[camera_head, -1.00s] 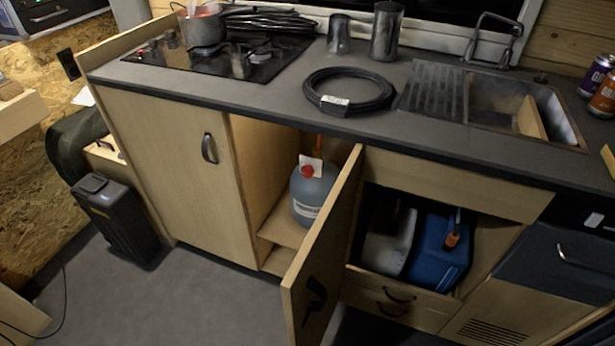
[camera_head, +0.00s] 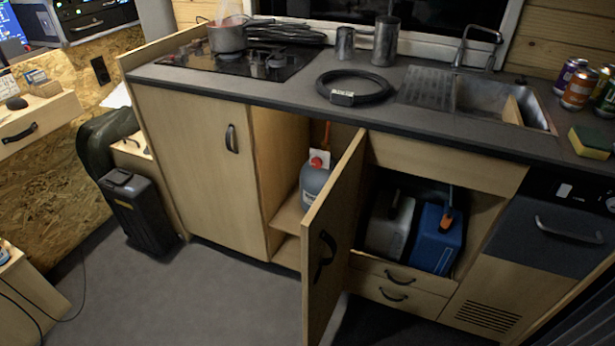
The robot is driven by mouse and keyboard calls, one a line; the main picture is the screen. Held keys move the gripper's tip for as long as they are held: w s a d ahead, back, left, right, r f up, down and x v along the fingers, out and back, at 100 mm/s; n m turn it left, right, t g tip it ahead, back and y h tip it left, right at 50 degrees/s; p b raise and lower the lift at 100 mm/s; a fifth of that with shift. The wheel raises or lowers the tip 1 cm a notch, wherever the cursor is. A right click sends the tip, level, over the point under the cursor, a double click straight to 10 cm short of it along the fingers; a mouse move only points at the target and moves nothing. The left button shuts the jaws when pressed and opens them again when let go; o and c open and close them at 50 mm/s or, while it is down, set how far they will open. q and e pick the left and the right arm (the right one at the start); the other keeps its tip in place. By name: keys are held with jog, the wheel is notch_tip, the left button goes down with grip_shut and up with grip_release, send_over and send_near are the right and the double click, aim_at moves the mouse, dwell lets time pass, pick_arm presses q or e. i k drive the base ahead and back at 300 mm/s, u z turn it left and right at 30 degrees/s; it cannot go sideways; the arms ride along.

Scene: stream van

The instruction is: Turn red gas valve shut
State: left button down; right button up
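A grey gas bottle (camera_head: 313,182) stands on a shelf inside the open cupboard below the counter. The red valve (camera_head: 318,162) sits on its top, with a white tag (camera_head: 321,155) beside it and an orange hose (camera_head: 327,132) rising behind. The open cupboard door (camera_head: 333,230) hides the right part of the bottle. I cannot tell from here how far the valve is turned. Neither of my grippers shows in the head view.
The door swings out into the aisle. Blue and grey canisters (camera_head: 437,238) stand in the open bay to its right. A black case (camera_head: 140,213) stands at the left. The grey floor (camera_head: 215,290) before the cupboard is clear. A coiled cable (camera_head: 355,87) lies on the counter.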

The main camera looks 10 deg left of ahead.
aim_at(316, 163)
jog(key=u, duration=1.9)
jog(key=i, duration=2.75)
jog(key=z, duration=3.05)
jog(key=i, duration=0.55)
jog(key=z, duration=0.05)
